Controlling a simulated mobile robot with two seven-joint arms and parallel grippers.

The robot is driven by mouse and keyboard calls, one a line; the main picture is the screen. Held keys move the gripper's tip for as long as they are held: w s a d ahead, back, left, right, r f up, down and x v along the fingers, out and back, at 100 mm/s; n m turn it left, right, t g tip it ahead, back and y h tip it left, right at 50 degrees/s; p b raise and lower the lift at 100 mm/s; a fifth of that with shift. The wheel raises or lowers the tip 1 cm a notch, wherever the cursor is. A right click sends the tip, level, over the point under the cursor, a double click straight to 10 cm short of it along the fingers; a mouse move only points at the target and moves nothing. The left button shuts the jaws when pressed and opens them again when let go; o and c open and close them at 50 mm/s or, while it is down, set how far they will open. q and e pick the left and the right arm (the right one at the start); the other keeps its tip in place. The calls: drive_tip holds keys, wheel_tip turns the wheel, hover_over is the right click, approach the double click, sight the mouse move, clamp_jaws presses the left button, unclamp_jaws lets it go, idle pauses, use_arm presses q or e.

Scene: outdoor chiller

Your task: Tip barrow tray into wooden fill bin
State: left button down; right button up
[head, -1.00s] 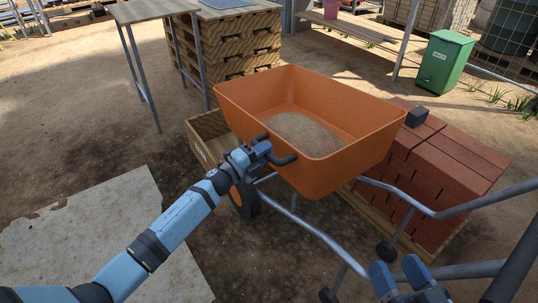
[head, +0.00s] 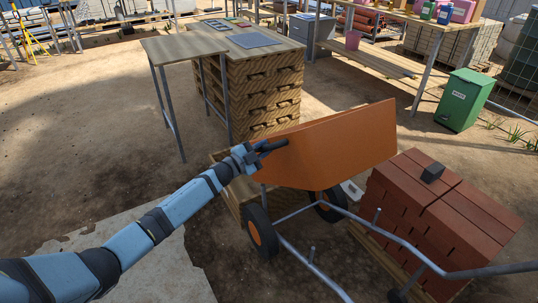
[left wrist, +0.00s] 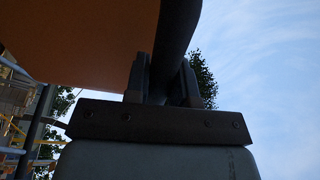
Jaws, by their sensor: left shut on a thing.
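The orange barrow tray (head: 335,148) is tipped steeply forward, with its underside facing me and its inside hidden. My left gripper (head: 262,149) is shut on the dark bar handle (head: 273,146) at the tray's near left edge. In the left wrist view the fingers (left wrist: 163,80) close around the dark bar, with the orange tray (left wrist: 90,40) beside it. The wooden fill bin (head: 241,191) stands below and behind the tray's left end, partly covered by my arm. Whether anything lies in it cannot be seen. My right gripper is out of view.
The barrow frame (head: 310,262) and wheels (head: 262,232) stand on the dirt under the tray. Red bricks (head: 440,215) are stacked to the right. A green bin (head: 465,98) and a pallet stack (head: 265,100) stand behind. Open ground lies at left.

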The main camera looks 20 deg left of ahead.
use_arm(q)
drive_tip(key=shift+w+a+r+n, duration=0.2)
drive_tip(key=shift+w+a+r, duration=0.15)
drive_tip(key=shift+a, duration=0.15)
drive_tip(key=shift+w+a+r+n, duration=0.25)
drive_tip(key=shift+w+a, duration=0.1)
drive_tip(key=shift+a, duration=0.1)
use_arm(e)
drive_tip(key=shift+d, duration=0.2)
use_arm(q)
drive_tip(key=c, duration=1)
unclamp_jaws()
drive_tip(key=shift+o, duration=0.2)
drive_tip(key=shift+f, duration=0.1)
drive_tip(key=shift+s, duration=0.1)
drive_tip(key=shift+s+f+p, duration=0.1)
drive_tip(key=shift+s+p, duration=0.15)
drive_tip(key=shift+p, duration=0.05)
drive_tip(key=p+v, duration=0.1)
drive_tip(key=v, duration=1.2)
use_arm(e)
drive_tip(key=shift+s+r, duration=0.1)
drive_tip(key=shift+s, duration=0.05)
use_arm(q)
drive_tip(key=shift+s+a, duration=0.1)
